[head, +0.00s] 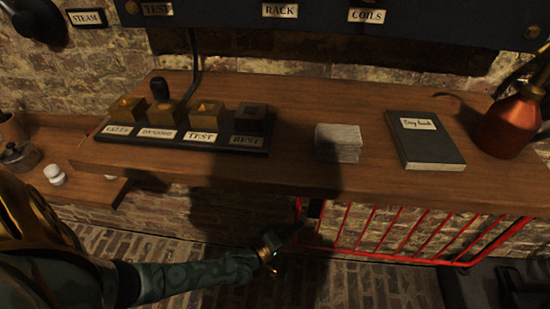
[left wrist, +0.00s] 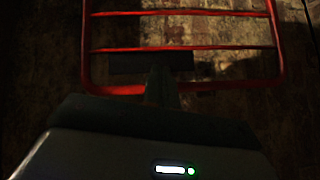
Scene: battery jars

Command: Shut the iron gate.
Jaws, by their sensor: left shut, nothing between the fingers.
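The iron gate (head: 408,232) is a red frame with several thin red bars. It shows below the wooden shelf at the lower right of the head view, its upper part hidden by the shelf. My left gripper (head: 286,240) is at the gate's left end, low and in shadow, shut and empty. In the left wrist view the gate's red bars (left wrist: 180,48) cross the picture, and my left gripper (left wrist: 160,82) points at the frame's near edge. I cannot tell whether it touches the gate. The gate's latch cannot be made out. My right gripper is not in view.
The wooden shelf (head: 290,170) overhangs the gate. On it are a labelled switch block (head: 190,140), a stack of cards (head: 338,143), a dark book (head: 425,140) and a copper can (head: 508,125). A lower shelf (head: 95,183) stands at left. Brick floor (head: 350,285) lies below.

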